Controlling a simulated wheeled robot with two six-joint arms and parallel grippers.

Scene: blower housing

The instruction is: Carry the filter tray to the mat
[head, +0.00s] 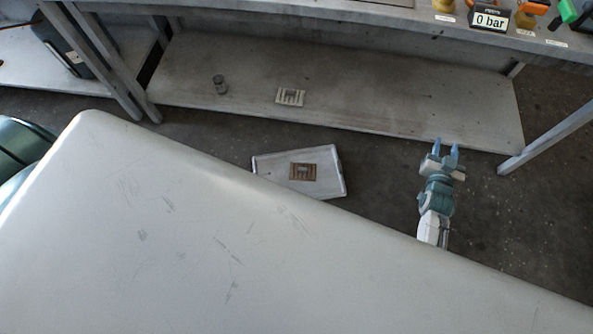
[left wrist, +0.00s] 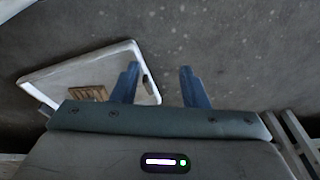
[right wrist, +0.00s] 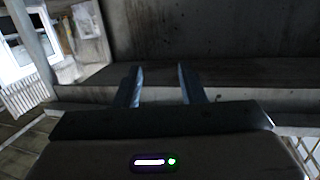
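A shallow pale tray (head: 268,163) with a raised rim lies on the floor in the head view, and a brown slatted piece (head: 302,171) rests in it. The tray also shows in the left wrist view (left wrist: 75,66), with its brown piece (left wrist: 88,93) partly cut off by my gripper body. My left gripper (left wrist: 160,88) is open and empty; its left finger overlaps the tray's right end in the picture. It does not show in the head view. My right gripper (head: 445,149) is open and empty, to the right of the tray near the shelf edge. I cannot make out a mat.
A low grey shelf (head: 400,105) runs behind the tray under the bench. A bench leg (head: 548,138) stands at right. The floor between tray and right gripper is clear.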

